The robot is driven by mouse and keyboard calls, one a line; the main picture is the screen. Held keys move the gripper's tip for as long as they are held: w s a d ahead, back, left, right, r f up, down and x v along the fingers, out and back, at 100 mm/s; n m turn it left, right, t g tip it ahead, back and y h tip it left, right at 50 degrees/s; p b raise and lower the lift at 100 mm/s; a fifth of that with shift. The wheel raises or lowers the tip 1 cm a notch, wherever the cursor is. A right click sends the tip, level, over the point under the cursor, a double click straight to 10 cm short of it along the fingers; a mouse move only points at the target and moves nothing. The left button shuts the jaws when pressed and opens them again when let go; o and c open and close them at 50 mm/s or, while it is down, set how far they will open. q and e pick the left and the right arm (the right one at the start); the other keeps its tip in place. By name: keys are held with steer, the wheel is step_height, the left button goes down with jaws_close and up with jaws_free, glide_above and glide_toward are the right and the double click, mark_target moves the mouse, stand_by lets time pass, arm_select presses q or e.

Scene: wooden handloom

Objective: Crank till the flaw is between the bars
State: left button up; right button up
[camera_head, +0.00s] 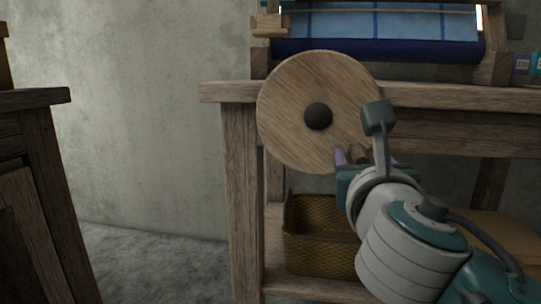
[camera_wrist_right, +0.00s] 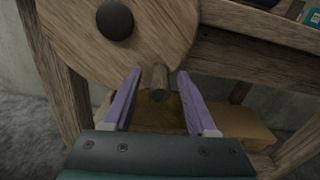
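The crank is a round wooden disc (camera_head: 290,90) with a black hub, on the front of the loom; it also shows in the wrist view (camera_wrist_right: 62,30). Its short wooden handle peg (camera_wrist_right: 158,83) sits low on the disc. My right gripper (camera_wrist_right: 160,73) is open, with one purple finger on each side of the peg and a visible gap to both. In the head view my right gripper (camera_head: 364,158) partly hides the peg. I see no flaw on the visible cloth. My left gripper is out of view.
The loom stands on a wooden table (camera_head: 222,92). A woven basket (camera_head: 305,240) sits on the lower shelf, with a tan box (camera_head: 500,228) to its right. A wooden cabinet (camera_head: 35,100) is at the left. Small coloured boxes (camera_head: 522,66) stand at the right edge.

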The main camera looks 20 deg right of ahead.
jaws_close()
stand_by(1.3)
